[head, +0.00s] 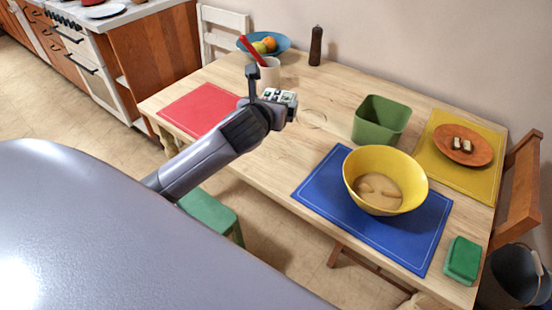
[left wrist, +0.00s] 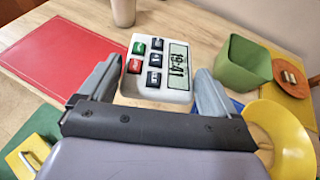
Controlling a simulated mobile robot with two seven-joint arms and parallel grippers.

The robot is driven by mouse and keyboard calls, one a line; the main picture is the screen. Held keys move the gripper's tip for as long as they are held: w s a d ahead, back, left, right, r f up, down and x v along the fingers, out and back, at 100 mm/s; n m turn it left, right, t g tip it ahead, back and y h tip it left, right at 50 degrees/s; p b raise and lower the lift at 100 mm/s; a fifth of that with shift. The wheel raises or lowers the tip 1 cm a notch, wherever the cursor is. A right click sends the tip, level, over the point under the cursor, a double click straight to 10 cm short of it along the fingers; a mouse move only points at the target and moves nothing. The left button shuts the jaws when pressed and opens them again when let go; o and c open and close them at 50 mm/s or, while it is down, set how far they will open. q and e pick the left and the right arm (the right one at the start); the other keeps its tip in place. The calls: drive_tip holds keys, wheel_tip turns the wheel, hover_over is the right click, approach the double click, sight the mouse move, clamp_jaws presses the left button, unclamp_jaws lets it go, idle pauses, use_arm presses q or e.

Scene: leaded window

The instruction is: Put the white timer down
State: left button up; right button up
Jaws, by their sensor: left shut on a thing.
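The white timer (left wrist: 160,88) sits between the two grey fingers of my left gripper (left wrist: 152,90) in the left wrist view. Its display and its black, green and red buttons face the camera. In the head view my left gripper (head: 272,98) reaches over the table from the left, shut on the timer (head: 285,96). The wooden table (head: 312,120) is beneath it; I cannot tell the exact gap between timer and tabletop. My right gripper is not in view.
A red mat (head: 198,108) lies left of the gripper, and a cup (head: 269,75) stands behind it. A green bin (head: 380,120), a yellow bowl (head: 385,178) on a blue mat (head: 325,190), and a plate (head: 463,152) are to the right. Bare wood lies between.

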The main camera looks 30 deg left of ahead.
use_arm(q)
drive_tip(key=shift+w+a+f, duration=0.2)
drive_tip(key=shift+w+a, duration=0.05)
drive_tip(key=shift+a, duration=0.1)
drive_tip(key=b, duration=0.3)
hover_over(272, 168)
wheel_tip(272, 168, down, 15)
drive_tip(key=shift+f, duration=0.15)
drive_tip(key=shift+f+b, duration=0.75)
drive_tip(key=shift+f, duration=1.35)
